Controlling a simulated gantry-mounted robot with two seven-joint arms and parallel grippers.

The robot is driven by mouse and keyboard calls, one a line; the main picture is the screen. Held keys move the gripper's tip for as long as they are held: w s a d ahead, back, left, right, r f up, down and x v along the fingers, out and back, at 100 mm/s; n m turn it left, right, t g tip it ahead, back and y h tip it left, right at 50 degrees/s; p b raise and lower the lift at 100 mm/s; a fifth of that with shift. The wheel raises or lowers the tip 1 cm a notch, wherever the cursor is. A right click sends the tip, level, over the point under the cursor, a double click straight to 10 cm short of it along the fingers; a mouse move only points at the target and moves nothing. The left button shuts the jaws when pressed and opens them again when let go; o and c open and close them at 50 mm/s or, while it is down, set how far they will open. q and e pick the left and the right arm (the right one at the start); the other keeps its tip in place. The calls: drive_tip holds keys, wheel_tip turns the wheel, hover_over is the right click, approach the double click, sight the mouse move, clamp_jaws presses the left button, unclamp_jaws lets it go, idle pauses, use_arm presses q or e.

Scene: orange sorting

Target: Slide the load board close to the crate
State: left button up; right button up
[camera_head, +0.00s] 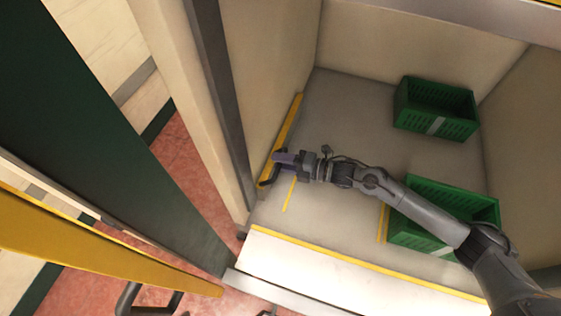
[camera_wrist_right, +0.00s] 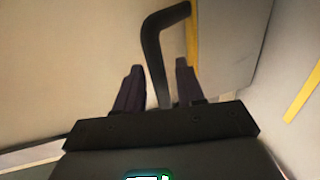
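The load board appears to be the yellow-edged piece (camera_head: 290,122) along the foot of the left wall in the head view. A black bent handle (camera_head: 267,181) shows at its near end. My right gripper (camera_head: 280,157) reaches in from the right to this handle. In the right wrist view the handle (camera_wrist_right: 153,52) comes down between the two fingers of my right gripper (camera_wrist_right: 158,84), which stand apart with small gaps beside it. A green crate (camera_head: 448,215) stands at the near right, partly behind my arm. Another green crate (camera_head: 435,108) stands farther back. My left gripper is out of view.
The grey floor (camera_head: 350,108) between the left wall and the crates is clear apart from my arm. Yellow strips mark the floor and the white front sill (camera_head: 330,274). A dark green panel (camera_head: 100,125) and a yellow bar (camera_head: 90,247) stand at the left.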

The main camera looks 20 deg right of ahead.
drive_tip(key=shift+w+a, duration=0.2)
drive_tip(key=shift+c, duration=0.3)
clamp_jaws()
drive_tip(key=shift+d, duration=0.1)
